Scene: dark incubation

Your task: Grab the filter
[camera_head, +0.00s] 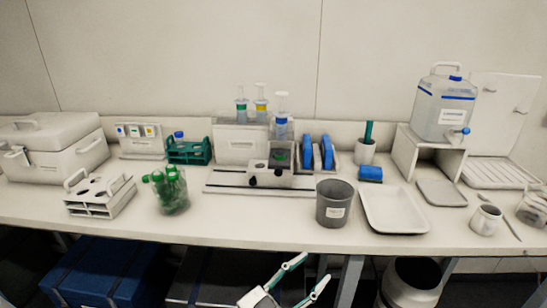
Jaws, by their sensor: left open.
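I cannot tell for sure which thing is the filter. A white holder (142,141) at the back left carries small blue, green and yellow pieces. Syringes with coloured bands (261,103) stand upright in a white block (238,145) at the back middle, and another syringe (281,118) stands just right of them. Upright blue discs (307,152) stand beside a small white device (279,168). My left gripper (316,267) is open and empty at the bottom of the view, in front of the bench edge. It touches none of these things. My right gripper is not in view.
On the bench (262,212) stand a white cool box (58,150), a white rack (100,196), a green-capped tube beaker (172,192), a green rack (188,151), a grey cup (335,204), a white tray (394,211) and a jerrycan (443,106) on a stand. The front middle is clear.

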